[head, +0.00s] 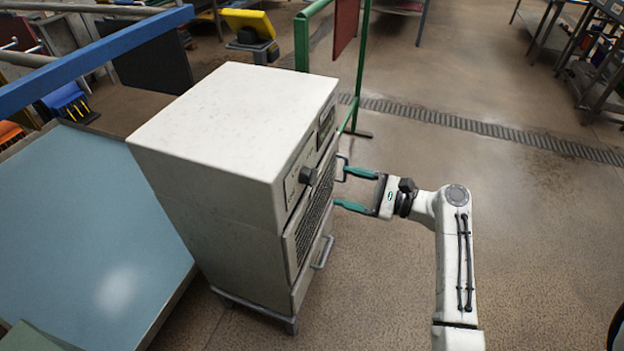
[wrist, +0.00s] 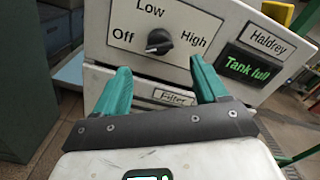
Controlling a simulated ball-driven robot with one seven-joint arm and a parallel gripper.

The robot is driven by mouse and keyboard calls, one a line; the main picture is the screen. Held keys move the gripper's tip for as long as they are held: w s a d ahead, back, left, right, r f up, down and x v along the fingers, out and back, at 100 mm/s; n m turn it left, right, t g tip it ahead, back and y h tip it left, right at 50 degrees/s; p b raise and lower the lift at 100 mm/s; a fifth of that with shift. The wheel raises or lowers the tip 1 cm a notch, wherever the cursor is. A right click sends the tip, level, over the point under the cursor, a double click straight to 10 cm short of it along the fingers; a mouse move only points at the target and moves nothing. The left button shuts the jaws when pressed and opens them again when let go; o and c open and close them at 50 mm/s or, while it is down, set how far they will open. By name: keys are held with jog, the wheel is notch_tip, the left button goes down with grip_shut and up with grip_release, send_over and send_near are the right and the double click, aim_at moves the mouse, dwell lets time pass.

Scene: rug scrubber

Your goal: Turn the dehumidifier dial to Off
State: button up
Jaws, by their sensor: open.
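The dehumidifier (head: 215,130) is a tall off-white cabinet, and its control front shows in the wrist view (wrist: 210,25). Its dark dial (head: 307,175) sticks out of the upper front. In the wrist view the dial (wrist: 158,41) has Off at its left, Low above and High at its right. A pale mark shows on its lower left side; I cannot tell the exact setting. My gripper (head: 341,187) has teal fingers, open and empty, facing the front. In the wrist view the fingertips (wrist: 160,67) are spread below the dial, apart from it.
A lit "Tank full" display (wrist: 248,64) is right of the dial, and a Filter label (wrist: 172,97) is below. A handle (head: 323,252) juts from the lower front. A blue-topped table (head: 80,230) stands left; a green frame (head: 303,40) stands behind.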

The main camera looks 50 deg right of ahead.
aim_at(315, 176)
jog(key=p+x, duration=0.1)
jog(key=x, duration=0.7)
jog(key=shift+w+a+f, duration=0.1)
jog(key=shift+w+a, duration=0.05)
jog(key=shift+w, duration=0.2)
jog(key=c, duration=1.1)
jog(key=shift+o, duration=0.2)
